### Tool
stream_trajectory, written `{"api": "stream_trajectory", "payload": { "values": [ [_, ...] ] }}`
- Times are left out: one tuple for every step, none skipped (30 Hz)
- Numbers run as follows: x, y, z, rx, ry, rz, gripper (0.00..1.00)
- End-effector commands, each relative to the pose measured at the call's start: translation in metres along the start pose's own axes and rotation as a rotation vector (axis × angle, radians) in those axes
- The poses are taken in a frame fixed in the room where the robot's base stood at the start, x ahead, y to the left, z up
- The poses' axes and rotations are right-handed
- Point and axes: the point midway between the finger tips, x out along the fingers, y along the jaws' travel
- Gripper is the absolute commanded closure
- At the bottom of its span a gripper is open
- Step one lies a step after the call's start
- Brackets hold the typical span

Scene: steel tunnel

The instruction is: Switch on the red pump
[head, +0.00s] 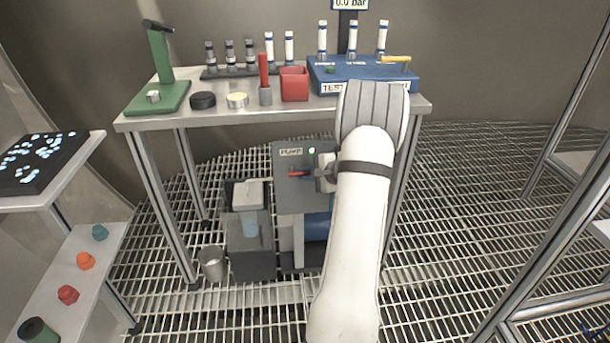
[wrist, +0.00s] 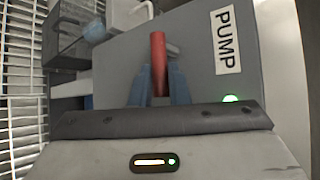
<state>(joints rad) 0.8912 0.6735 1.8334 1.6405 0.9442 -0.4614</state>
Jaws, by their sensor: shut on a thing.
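The pump is a grey box (head: 290,198) below the table, with a "PUMP" label (wrist: 228,42) and a small lit green lamp (head: 311,151). The lamp also shows in the wrist view (wrist: 231,98). A red lever handle (wrist: 158,55) is on the front of the box. My gripper (wrist: 158,88) is shut on the red handle, a finger on either side. In the head view my gripper (head: 312,174) reaches the box from the right. My arm hides the right part of the box. The gauge sign (head: 349,4) above the table reads "0.0 bar".
The steel table (head: 215,117) holds a blue test block (head: 335,74), a red cup (head: 294,84) and a green stand (head: 160,95). A grey container (head: 250,262) and a metal bucket (head: 211,264) stand left of the pump.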

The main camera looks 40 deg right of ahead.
Motion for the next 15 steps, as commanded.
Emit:
{"api": "stream_trajectory", "payload": {
  "values": [
    [-0.0006, -0.0021, -0.0003, -0.003, 0.002, -0.003, 1.0],
    [-0.0006, -0.0022, -0.0003, -0.003, 0.002, -0.003, 1.0],
    [-0.0006, -0.0022, -0.0003, -0.003, 0.002, -0.003, 1.0],
    [-0.0006, -0.0022, -0.0004, -0.003, 0.002, -0.003, 1.0],
    [-0.0006, -0.0022, -0.0004, -0.003, 0.002, -0.003, 1.0],
    [-0.0006, -0.0023, -0.0004, -0.003, 0.002, -0.003, 1.0],
    [-0.0006, -0.0023, -0.0004, -0.003, 0.002, -0.003, 1.0],
    [-0.0006, -0.0024, -0.0004, -0.003, 0.002, -0.004, 0.82],
    [-0.0006, -0.0024, -0.0004, -0.003, 0.002, -0.004, 0.79],
    [-0.0006, -0.0023, -0.0004, -0.002, 0.001, -0.004, 0.77],
    [-0.0005, -0.0021, -0.0003, -0.002, 0.001, -0.003, 0.74],
    [-0.0005, -0.0019, -0.0003, -0.002, 0.001, -0.003, 0.71],
    [-0.0004, -0.0017, -0.0003, -0.002, 0.001, -0.003, 0.68],
    [-0.0004, -0.0016, -0.0002, -0.001, 0.001, -0.003, 0.66],
    [-0.0003, -0.0014, -0.0002, -0.001, 0.001, -0.002, 0.63]
  ]
}}
